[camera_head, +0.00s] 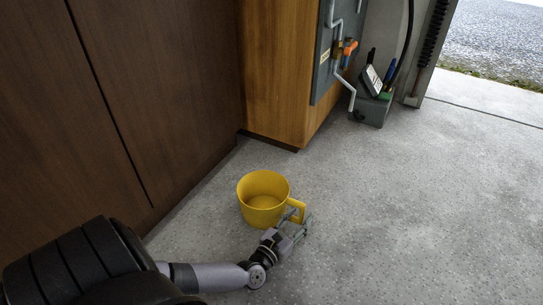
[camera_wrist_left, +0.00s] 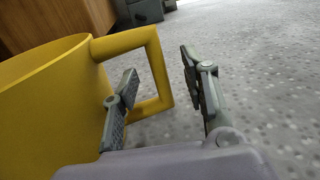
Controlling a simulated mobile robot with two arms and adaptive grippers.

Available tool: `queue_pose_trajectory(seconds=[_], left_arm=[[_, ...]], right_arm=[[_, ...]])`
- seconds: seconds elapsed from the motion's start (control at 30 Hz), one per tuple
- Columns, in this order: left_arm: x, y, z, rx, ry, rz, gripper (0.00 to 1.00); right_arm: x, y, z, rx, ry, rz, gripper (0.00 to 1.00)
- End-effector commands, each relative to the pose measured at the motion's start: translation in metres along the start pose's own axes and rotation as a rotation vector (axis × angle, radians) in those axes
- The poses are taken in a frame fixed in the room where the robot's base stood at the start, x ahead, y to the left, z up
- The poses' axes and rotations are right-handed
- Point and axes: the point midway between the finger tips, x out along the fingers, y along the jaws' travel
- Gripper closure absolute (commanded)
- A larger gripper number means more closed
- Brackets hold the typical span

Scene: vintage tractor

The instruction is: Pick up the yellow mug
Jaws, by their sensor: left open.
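The yellow mug (camera_head: 262,205) stands upright on the grey floor in the head view, with its open top showing it empty. Its squared handle (camera_head: 297,209) points right, toward my left gripper (camera_head: 296,222). In the left wrist view the mug (camera_wrist_left: 45,115) fills the left side, and its handle (camera_wrist_left: 157,72) reaches in toward the space between the fingers. My left gripper (camera_wrist_left: 160,100) is open there, one finger overlapping the handle's opening and the other to the right of the handle. I cannot tell whether a finger touches it. My right gripper is not in view.
Brown wooden panels (camera_head: 130,90) stand to the left, and a lighter wooden cabinet (camera_head: 280,75) stands behind the mug. A grey box with tools (camera_head: 372,107) sits on the floor at the back right. The floor (camera_head: 420,200) right of the mug is clear.

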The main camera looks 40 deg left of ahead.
Motion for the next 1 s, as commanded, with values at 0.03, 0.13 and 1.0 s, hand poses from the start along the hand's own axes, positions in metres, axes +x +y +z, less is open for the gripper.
queue_pose_trajectory(seconds=[0.03,0.13,1.0], left_arm=[[0.008,0.000,-0.003,0.000,-0.003,0.001,0.59],[0.017,0.000,-0.002,0.001,-0.001,0.000,0.59],[0.019,0.000,0.000,0.001,0.001,0.001,0.99]], right_arm=[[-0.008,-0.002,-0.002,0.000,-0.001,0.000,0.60],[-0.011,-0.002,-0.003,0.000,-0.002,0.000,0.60],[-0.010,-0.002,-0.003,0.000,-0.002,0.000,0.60]])
